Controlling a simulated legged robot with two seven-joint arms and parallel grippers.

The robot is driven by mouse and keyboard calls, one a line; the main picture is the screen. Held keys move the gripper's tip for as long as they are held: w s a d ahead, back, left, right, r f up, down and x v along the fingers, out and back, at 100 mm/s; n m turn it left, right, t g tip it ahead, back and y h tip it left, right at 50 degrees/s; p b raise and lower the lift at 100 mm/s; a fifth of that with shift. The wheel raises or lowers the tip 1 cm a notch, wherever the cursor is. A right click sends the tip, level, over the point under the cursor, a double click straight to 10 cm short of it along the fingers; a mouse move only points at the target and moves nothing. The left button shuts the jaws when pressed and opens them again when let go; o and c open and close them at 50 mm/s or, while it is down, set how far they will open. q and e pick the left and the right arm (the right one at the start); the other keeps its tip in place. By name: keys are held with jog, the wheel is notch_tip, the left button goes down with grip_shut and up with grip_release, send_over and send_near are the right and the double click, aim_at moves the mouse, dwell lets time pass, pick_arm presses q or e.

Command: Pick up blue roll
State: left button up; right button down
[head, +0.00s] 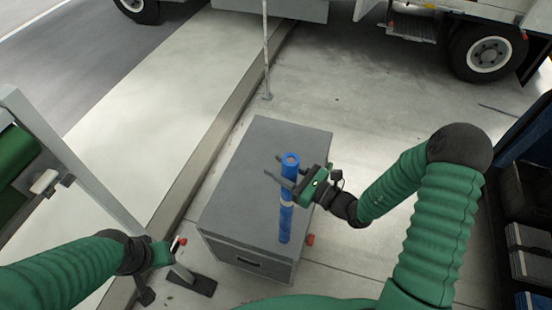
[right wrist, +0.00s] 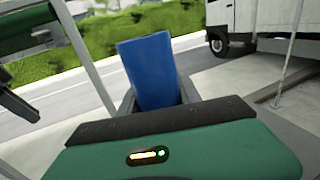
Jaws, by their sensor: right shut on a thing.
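The blue roll (head: 286,221) is a long, thin cylinder standing roughly upright in front of the grey box. My right gripper (head: 287,184) is shut around its upper part, with the top end sticking out above the fingers. A pale band circles the roll just below the gripper. In the right wrist view the roll (right wrist: 152,72) rises blue between the fingers, its lower part hidden by the gripper body. I cannot tell whether its lower end touches anything. My left gripper (head: 174,246) is at the lower left, apart from the roll; its jaws are too small to read.
The grey box (head: 250,165) with a flat top stands under and behind the roll. A metal frame (head: 85,175) is at the left. A dark shelf with boxes (head: 530,240) is at the right edge. A truck wheel (head: 488,52) is at the back.

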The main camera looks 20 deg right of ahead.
jog(key=s+r+p, duration=0.1)
jog(key=s+p, duration=0.2)
jog(key=s, duration=0.6)
jog(key=shift+s+a, duration=0.2)
jog(key=shift+s, duration=0.05)
jog(key=shift+f, duration=0.1)
